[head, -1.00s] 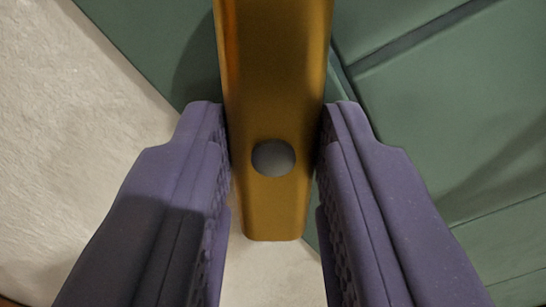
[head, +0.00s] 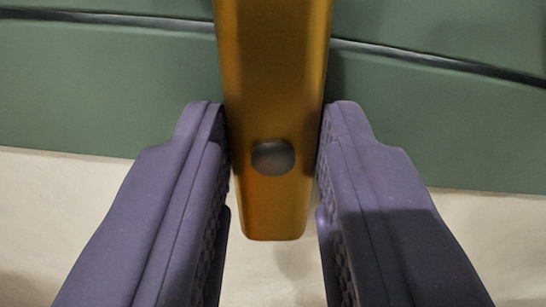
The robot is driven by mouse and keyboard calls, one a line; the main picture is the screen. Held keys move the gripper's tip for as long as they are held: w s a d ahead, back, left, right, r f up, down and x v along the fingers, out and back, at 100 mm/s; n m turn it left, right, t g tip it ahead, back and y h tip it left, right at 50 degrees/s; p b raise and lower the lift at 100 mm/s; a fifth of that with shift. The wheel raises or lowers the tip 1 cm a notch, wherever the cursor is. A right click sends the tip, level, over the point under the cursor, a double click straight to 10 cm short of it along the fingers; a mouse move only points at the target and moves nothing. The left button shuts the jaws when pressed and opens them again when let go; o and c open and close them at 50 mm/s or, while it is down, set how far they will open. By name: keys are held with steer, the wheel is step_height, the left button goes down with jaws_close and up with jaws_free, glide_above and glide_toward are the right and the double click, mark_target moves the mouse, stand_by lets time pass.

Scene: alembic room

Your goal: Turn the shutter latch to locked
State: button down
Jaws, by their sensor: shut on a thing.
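The shutter latch (head: 274,85) is a flat golden bar with a dark round knob (head: 273,157) near its rounded lower end. It runs up out of the top of the head view, so its pivot is hidden. My gripper (head: 274,150) has purple padded fingers on both sides of the bar, shut on it near the knob. The green shutter (head: 110,85) lies behind the bar, and the bar's end reaches past the shutter's lower edge. No mark for locked shows in view.
A pale, plain wall surface (head: 80,220) fills the lower part behind the fingers. A dark groove (head: 430,58) crosses the green panel near the top. No loose objects show near the fingers.

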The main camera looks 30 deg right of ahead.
steer(key=shift+f+m+b, duration=0.2)
steer(key=shift+m+b, duration=0.1)
steer(key=shift+m, duration=0.3)
steer(key=c, duration=0.8)
jaws_free()
steer(key=shift+r, duration=0.15)
steer(key=shift+c, duration=0.2)
steer(key=p+v, duration=0.2)
steer(key=v, duration=0.5)
steer(key=shift+s+a, duration=0.2)
steer(key=shift+s, duration=0.2)
